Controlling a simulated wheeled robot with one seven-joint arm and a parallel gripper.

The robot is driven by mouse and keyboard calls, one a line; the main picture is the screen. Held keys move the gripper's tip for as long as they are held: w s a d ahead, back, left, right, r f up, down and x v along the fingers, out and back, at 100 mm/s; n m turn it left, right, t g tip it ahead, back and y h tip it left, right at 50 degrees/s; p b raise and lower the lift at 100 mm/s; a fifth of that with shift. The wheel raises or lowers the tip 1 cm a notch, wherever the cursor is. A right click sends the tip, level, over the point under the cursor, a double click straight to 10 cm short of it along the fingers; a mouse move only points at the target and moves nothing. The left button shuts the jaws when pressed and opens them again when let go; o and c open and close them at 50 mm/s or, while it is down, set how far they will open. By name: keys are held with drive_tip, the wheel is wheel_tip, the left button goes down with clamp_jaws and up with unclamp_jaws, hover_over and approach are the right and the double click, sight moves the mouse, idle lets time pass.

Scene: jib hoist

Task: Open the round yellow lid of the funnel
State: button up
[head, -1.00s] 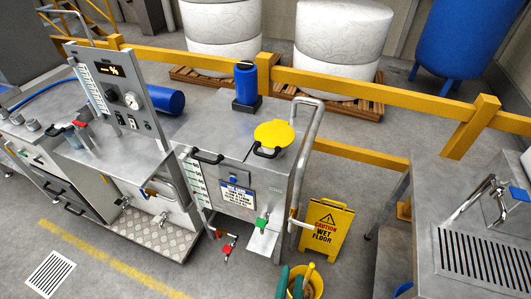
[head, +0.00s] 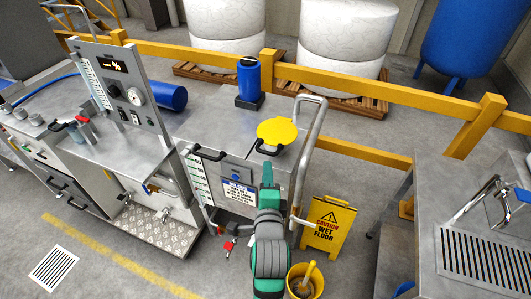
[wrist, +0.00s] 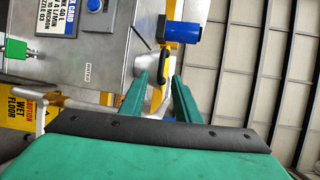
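The round yellow lid (head: 277,131) lies flat on the right part of the grey steel cabinet top, and it looks closed. A black handle (head: 268,151) sticks out at its near edge. My green gripper (head: 267,168) is just below that handle in the head view, in front of the cabinet and apart from the lid as far as I can see.
A bent steel rail (head: 314,150) stands close at the right of the lid. A blue bottle (head: 248,80) stands behind it. A yellow wet-floor sign (head: 329,225) and a yellow bucket (head: 304,282) stand on the floor at right. Another black handle (head: 209,154) is at left.

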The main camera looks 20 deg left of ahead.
sight(266, 153)
drive_tip(key=x, duration=1.1)
drive_tip(key=shift+r, duration=0.1)
clamp_jaws()
